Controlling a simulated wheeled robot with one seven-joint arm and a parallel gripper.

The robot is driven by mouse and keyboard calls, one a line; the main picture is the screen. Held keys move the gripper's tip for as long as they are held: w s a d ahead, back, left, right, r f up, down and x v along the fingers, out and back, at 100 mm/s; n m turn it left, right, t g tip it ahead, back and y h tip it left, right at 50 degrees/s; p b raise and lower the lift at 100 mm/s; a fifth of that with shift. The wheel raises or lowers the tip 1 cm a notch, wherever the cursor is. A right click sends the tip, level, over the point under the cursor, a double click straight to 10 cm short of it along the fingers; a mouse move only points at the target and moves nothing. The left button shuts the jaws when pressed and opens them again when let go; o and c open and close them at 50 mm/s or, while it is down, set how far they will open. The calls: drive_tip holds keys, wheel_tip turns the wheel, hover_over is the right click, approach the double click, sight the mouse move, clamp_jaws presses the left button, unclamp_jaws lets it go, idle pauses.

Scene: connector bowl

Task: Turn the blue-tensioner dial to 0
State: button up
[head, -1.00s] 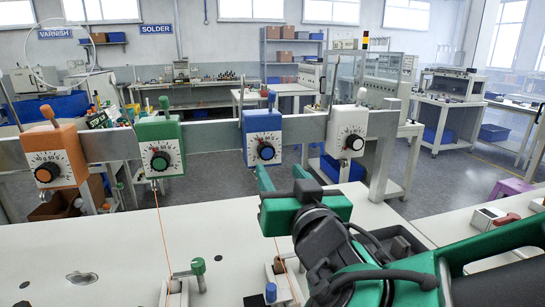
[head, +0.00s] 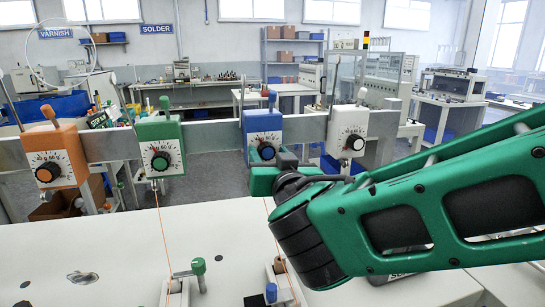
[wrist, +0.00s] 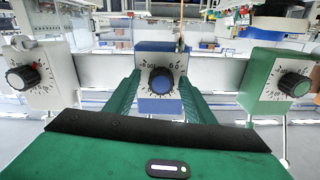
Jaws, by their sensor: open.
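The blue tensioner (head: 263,125) hangs on the metal rail between the green and white ones. Its dark dial with a blue face (head: 266,151) is partly hidden by my gripper in the head view. In the wrist view the dial (wrist: 161,80) shows whole, near the centre, on a white scale plate. My gripper (head: 270,162) is open in front of the blue tensioner. In the wrist view its two green fingers (wrist: 160,85) stand left and right of the dial, with gaps on both sides. I cannot read the dial setting for certain.
The green tensioner (head: 159,147) and orange tensioner (head: 53,158) hang to the left, and the white tensioner (head: 347,133) to the right, on the metal rail (head: 210,133). An orange wire (head: 163,225) runs down from the green one. The white worktop (head: 110,245) lies below.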

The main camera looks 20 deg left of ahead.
drive_tip(key=c, duration=1.1)
drive_tip(key=shift+o, duration=0.2)
drive_tip(key=shift+n, duration=0.3)
drive_tip(key=n, duration=0.3)
drive_tip(key=shift+w+d, duration=0.15)
drive_tip(key=n, duration=1.7)
drive_tip(key=shift+f+n, duration=0.1)
drive_tip(key=shift+n, duration=0.3)
